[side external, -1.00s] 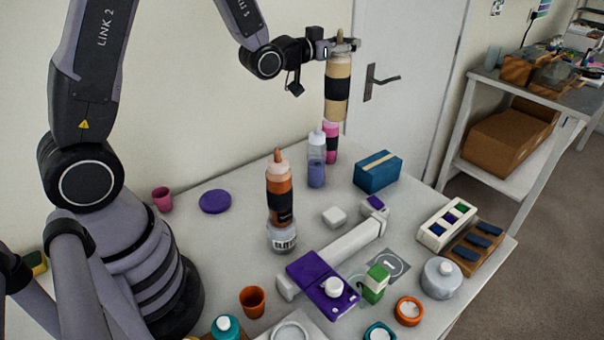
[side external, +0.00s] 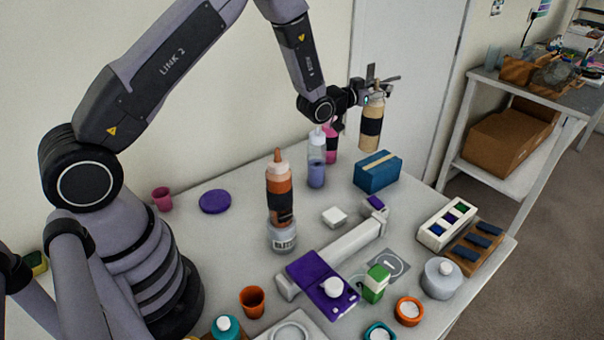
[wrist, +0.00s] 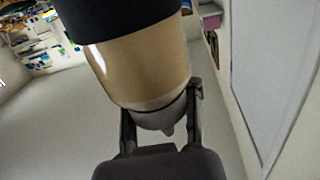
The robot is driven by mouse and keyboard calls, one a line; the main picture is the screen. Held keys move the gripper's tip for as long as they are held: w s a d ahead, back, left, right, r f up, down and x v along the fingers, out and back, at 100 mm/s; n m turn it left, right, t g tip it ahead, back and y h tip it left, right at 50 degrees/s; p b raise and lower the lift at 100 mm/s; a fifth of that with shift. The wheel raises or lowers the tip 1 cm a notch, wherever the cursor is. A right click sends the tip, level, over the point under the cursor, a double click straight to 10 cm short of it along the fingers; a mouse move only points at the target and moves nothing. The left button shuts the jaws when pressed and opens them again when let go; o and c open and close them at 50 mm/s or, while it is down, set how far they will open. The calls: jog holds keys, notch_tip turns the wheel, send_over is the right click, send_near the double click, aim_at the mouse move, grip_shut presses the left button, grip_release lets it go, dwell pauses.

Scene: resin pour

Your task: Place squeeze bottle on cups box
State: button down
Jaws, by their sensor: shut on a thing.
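A squeeze bottle (side external: 372,140) with tan contents and a black band hangs nearly upright in my gripper (side external: 373,88), which is shut around its top. The bottle also fills the upper middle of the wrist view (wrist: 150,70), between both fingers (wrist: 162,112). A blue box (side external: 374,176) with a tan stripe stands on the table just below the bottle in the side view. I take it as the cups box; no label is readable. The bottle's base appears just above the box's back edge, apart from it. How far behind the box it is, I cannot tell.
A clear bottle with purple liquid (side external: 316,172) and a pink bottle (side external: 331,150) stand left of the box. An orange bottle (side external: 279,190) rises above a labelled jar. A white tray (side external: 432,238) sits at the right.

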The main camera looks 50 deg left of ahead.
notch_tip(320, 180, down, 6)
jog(key=w, duration=0.3)
jog(key=shift+f, duration=0.25)
jog(key=c, duration=0.7)
grip_release()
jog(key=shift+s, duration=0.1)
